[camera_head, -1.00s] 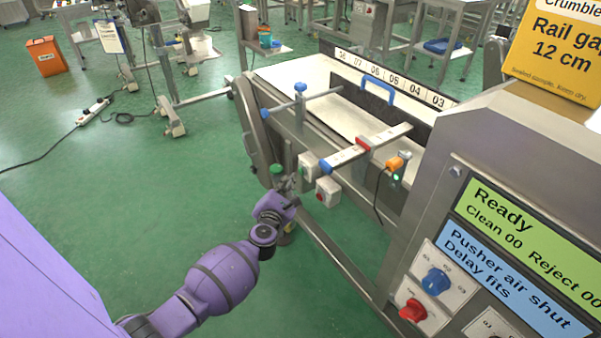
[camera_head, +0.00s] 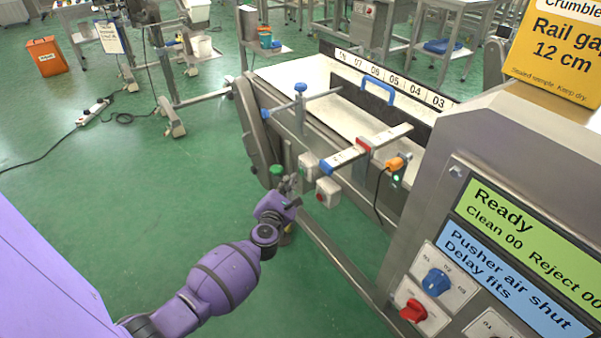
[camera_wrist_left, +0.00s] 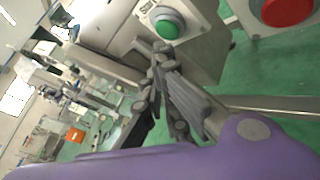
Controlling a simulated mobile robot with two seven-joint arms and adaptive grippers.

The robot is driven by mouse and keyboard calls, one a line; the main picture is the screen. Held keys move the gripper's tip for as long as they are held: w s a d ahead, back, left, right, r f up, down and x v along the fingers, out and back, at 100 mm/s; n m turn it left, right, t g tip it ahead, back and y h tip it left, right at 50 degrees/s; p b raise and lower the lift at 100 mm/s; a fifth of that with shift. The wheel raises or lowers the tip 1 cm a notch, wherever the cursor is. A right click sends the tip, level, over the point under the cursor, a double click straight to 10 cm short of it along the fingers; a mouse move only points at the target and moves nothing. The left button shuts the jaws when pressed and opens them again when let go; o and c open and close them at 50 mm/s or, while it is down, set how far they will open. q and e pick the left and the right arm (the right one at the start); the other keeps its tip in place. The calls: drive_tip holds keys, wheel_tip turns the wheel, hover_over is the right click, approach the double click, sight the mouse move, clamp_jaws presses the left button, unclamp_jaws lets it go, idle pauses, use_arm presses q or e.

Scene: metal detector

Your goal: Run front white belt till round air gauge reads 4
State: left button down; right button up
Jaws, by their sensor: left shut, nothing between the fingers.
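The white belt (camera_head: 345,118) runs along the steel conveyor in the head view. Two small button boxes hang on its near side: one with a green button (camera_wrist_left: 168,25), its label partly legible, and one with a red button (camera_head: 322,196), which also shows in the left wrist view (camera_wrist_left: 285,10). My left gripper (camera_head: 291,182) is shut and empty just left of and below these boxes. In the left wrist view its fingers (camera_wrist_left: 158,52) point at the green button's box, close below the button; contact cannot be told. No round gauge is readable. My right gripper is out of view.
The steel cabinet at right carries a green display (camera_head: 530,240) reading Ready, a blue display (camera_head: 510,280) reading Pusher air shut, a blue knob (camera_head: 436,282) and a red knob (camera_head: 413,310). A rail (camera_head: 345,265) runs below the boxes. Green floor at left is largely clear.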

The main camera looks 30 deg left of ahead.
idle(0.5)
use_arm(q)
drive_tip(key=shift+w+d, duration=0.15)
drive_tip(key=shift+w, duration=0.25)
drive_tip(key=shift+w+d, duration=0.15)
drive_tip(key=shift+w, duration=0.2)
idle(0.5)
drive_tip(key=shift+s, duration=0.1)
idle(0.3)
drive_tip(key=shift+s+a, duration=0.25)
drive_tip(key=shift+s, duration=0.4)
drive_tip(key=s, duration=0.1)
drive_tip(key=s+a, duration=0.1)
drive_tip(key=s, duration=0.1)
drive_tip(key=s+a+p, duration=0.1)
drive_tip(key=shift+s, duration=0.3)
